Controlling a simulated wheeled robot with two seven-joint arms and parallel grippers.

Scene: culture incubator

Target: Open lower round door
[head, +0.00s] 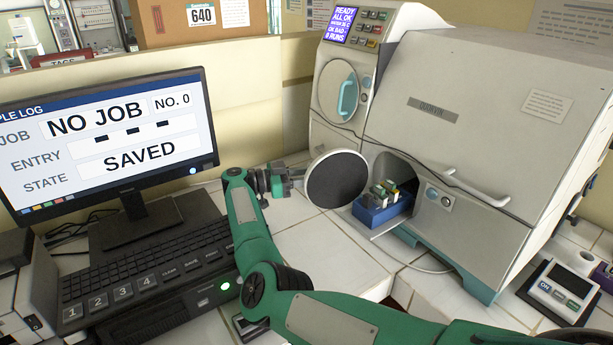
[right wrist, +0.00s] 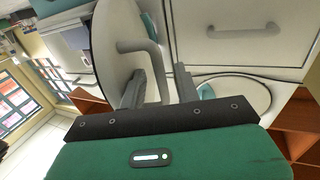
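The lower round door (head: 337,180) stands swung open to the left of its opening (head: 400,172) in the incubator, its dark inner face showing in the head view. In the right wrist view the door (right wrist: 112,55) is seen at a slant, with its grey bar handle (right wrist: 150,55). My right gripper (head: 290,176) is on the outer side of the door. In the right wrist view its fingers (right wrist: 163,88) are apart, with the handle's lower part appearing between them; contact cannot be made out. My left gripper is not in view.
A blue rack (head: 384,209) with several tubes sits at the lower opening. The upper round door (head: 338,92) is shut, with a teal handle. A black cable crosses the incubator front (head: 440,135). A monitor (head: 105,140) and keyboard (head: 150,265) stand at left.

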